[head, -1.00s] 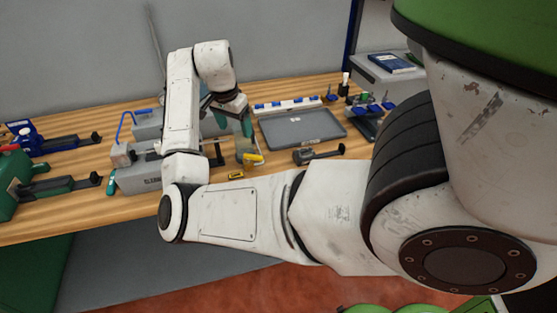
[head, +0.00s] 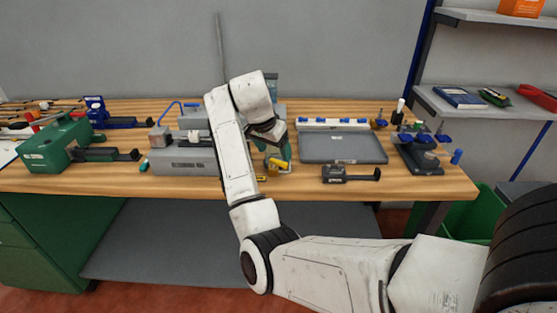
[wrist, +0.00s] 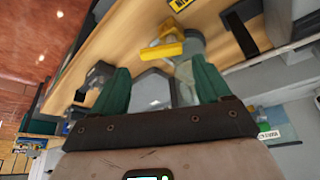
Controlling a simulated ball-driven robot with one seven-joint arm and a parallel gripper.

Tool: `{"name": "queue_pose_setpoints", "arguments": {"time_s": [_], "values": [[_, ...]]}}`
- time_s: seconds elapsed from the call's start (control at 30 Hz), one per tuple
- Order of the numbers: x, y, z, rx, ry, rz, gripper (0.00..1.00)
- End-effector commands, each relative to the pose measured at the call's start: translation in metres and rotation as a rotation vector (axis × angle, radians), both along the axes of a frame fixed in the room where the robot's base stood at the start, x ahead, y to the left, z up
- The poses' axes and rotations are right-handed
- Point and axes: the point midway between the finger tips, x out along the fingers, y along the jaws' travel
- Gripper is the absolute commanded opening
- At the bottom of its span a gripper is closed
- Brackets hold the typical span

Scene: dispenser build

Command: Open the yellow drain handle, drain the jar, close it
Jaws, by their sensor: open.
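The yellow drain handle (head: 279,162) shows low at the front of the dispenser, just below my gripper (head: 275,147). In the wrist view, the yellow handle (wrist: 163,52) lies just beyond the tips of my gripper (wrist: 161,72), roughly between the two green fingers. The fingers are apart, with nothing clearly held between them. A pale, clear jar (head: 271,86) rises behind my wrist in the head view; my arm hides much of it. I cannot tell the liquid level or whether the handle is turned open.
A grey tray (head: 343,148) and a dark handled tool (head: 350,174) lie to the right. A grey machine (head: 186,160) stands close on the left, with a green box (head: 57,147) farther left. The wooden bench's front edge (head: 400,188) is mostly clear.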

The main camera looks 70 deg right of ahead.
Motion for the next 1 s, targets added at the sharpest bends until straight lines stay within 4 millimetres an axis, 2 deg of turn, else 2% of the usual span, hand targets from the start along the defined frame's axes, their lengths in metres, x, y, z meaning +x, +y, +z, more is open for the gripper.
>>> {"name": "queue_pose_setpoints", "arguments": {"time_s": [0.1,0.3,0.7,1.0], "values": [[-0.002,-0.008,-0.019,0.001,0.002,-0.002,0.77],[-0.003,-0.016,-0.038,0.0,0.002,-0.001,0.77],[-0.003,-0.018,-0.044,0.0,0.0,-0.001,0.76],[-0.003,-0.018,-0.043,0.0,0.0,-0.001,0.47]]}}
